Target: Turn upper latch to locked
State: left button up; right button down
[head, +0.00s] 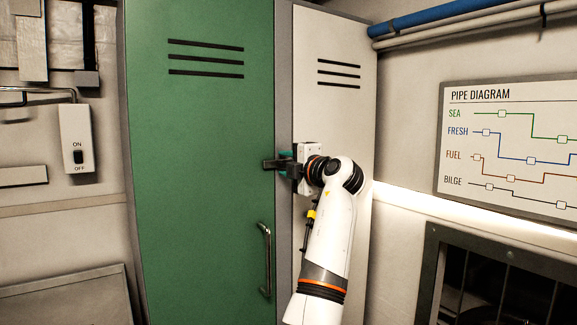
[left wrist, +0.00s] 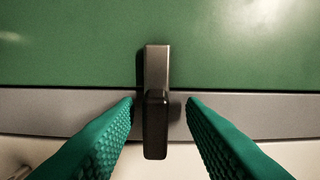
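The upper latch (head: 268,164) is a small dark bar at the right edge of the green door (head: 205,120). It lies about level in the head view, from the door edge toward the grey frame post. In the left wrist view the latch (left wrist: 156,115) has a grey metal part over the green panel and a black grip over the grey strip. My left gripper (head: 284,162) is at the latch. Its teal fingers (left wrist: 160,104) are open, one on each side of the black grip, with a gap on both sides. My right gripper is out of view.
A metal bar handle (head: 265,258) is low on the green door. A pale vented panel (head: 338,60) stands right of the post, behind my arm. A switch box (head: 77,138) is on the left wall, and a pipe diagram board (head: 510,145) on the right wall.

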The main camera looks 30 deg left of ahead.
pick_arm(q)
jog(key=shift+f, duration=0.1)
jog(key=shift+d, duration=0.1)
jog(key=b+v, duration=0.2)
jog(key=v, duration=0.9)
jog(key=shift+s+d, duration=0.15)
jog(key=shift+d, duration=0.25)
